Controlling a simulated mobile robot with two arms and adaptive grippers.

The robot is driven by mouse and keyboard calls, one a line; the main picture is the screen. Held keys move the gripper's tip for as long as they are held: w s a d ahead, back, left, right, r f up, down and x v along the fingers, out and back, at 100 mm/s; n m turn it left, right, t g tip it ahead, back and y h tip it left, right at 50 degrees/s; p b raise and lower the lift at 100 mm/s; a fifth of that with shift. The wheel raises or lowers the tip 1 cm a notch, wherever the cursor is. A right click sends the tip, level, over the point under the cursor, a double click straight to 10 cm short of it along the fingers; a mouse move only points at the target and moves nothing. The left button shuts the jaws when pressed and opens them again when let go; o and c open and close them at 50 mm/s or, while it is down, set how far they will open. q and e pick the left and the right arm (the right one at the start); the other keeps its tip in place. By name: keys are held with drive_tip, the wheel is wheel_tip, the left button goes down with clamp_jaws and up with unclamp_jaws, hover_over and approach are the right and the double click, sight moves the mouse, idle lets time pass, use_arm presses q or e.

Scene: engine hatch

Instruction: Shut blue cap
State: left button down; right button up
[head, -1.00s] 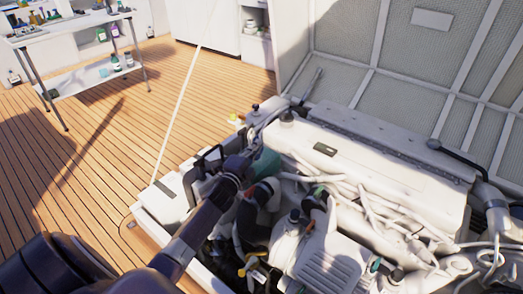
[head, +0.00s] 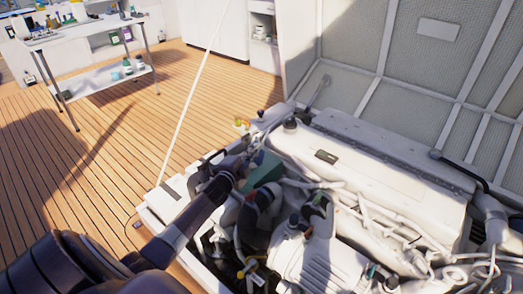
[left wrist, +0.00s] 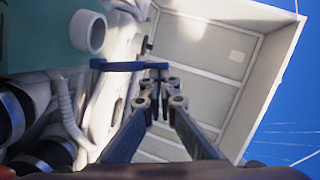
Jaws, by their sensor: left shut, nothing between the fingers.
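The blue cap (left wrist: 128,65) shows in the left wrist view as a thin blue piece seen nearly edge-on. It lies beside a white round neck (left wrist: 90,33) on a teal tank (left wrist: 35,35); the neck's mouth is uncovered. My left gripper (left wrist: 160,76) is shut and empty, with its tips at the right end of the blue piece; I cannot tell whether they touch. In the head view my left gripper (head: 238,165) is beside the teal tank (head: 264,168), and I cannot make out the cap there. My right gripper is not in view.
The white engine (head: 380,170) with hoses and pipes fills the hatch on the right. The raised hatch lid (head: 400,70) stands behind it. A thin white prop rod (head: 195,95) rises at the hatch's left. The wooden floor (head: 90,150) is clear; a workbench (head: 90,30) stands far left.

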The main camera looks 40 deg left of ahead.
use_arm(q)
drive_tip(key=a+n, duration=0.1)
drive_tip(key=a+f+n, duration=0.1)
drive_tip(key=a, duration=0.1)
drive_tip(key=a+n+h+p, duration=0.1)
drive_tip(key=a, duration=0.1)
drive_tip(key=shift+w+a+f+n+g, duration=0.15)
drive_tip(key=shift+a+f+n+g, duration=0.05)
drive_tip(key=shift+f+n+g, duration=0.1)
drive_tip(key=n, duration=0.1)
drive_tip(key=a+f+n+h, duration=0.1)
drive_tip(key=n, duration=0.2)
drive_tip(key=shift+w+a+f+g, duration=0.1)
drive_tip(key=shift+a+f+g, duration=0.15)
drive_tip(key=shift+g, duration=0.15)
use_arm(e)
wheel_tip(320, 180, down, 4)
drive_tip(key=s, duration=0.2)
use_arm(q)
drive_tip(key=f+b, duration=0.1)
drive_tip(key=a+f+b, duration=0.1)
drive_tip(key=f+b, duration=0.1)
drive_tip(key=shift+a+n, duration=0.2)
drive_tip(key=shift+n, duration=0.2)
drive_tip(key=shift+f, duration=0.15)
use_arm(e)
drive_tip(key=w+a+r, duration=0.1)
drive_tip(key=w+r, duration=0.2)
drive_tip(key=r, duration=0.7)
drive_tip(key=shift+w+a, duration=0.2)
